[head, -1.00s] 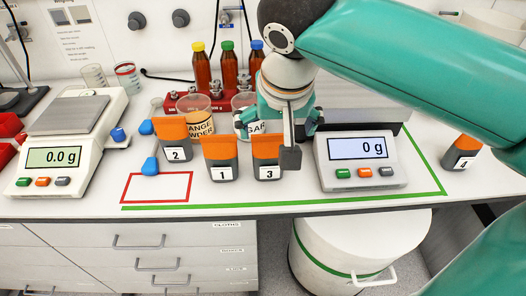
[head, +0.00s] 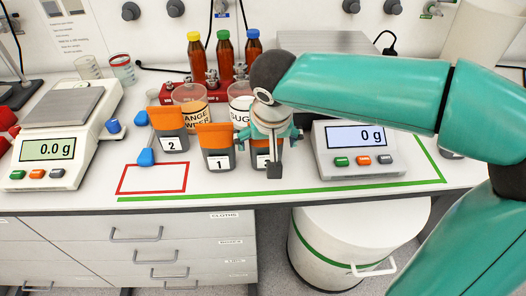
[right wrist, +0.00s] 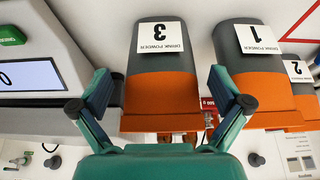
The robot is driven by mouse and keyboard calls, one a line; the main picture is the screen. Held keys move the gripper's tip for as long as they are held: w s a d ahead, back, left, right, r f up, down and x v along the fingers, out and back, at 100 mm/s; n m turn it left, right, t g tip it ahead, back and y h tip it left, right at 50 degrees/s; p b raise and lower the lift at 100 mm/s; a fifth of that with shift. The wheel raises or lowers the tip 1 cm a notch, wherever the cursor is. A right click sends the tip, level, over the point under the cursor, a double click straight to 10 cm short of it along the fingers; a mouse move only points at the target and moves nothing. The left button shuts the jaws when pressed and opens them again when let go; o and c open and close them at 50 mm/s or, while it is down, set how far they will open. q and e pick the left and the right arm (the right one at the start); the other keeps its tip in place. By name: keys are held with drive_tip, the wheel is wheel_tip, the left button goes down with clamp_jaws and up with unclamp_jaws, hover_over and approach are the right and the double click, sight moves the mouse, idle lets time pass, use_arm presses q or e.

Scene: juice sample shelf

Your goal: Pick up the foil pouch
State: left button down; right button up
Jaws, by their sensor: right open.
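Several grey pouches with orange tops and numbered labels stand on the bench. Pouch 3 (head: 259,173) is partly hidden by my right gripper (head: 268,139) in the head view. In the right wrist view pouch 3 (right wrist: 165,88) appears upside down, between the two open fingers of my right gripper (right wrist: 160,92). I see a gap on both sides of it, and nothing is held. Pouch 1 (head: 217,158) stands just left of pouch 3, and pouch 2 (head: 170,135) farther left. My left gripper is not in view.
A scale (head: 357,165) reading 0 g stands close right of pouch 3; another scale (head: 55,150) is at the left. Behind the pouches are tubs (head: 192,100) and a red rack with bottles (head: 225,62). An empty red outline (head: 152,178) lies at the front left.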

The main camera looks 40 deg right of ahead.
sight(266, 146)
drive_tip(key=x, duration=0.3)
drive_tip(key=shift+w+f, duration=0.1)
drive_tip(key=shift+w, duration=0.15)
drive_tip(key=c, duration=1.3)
drive_tip(key=shift+c, duration=0.3)
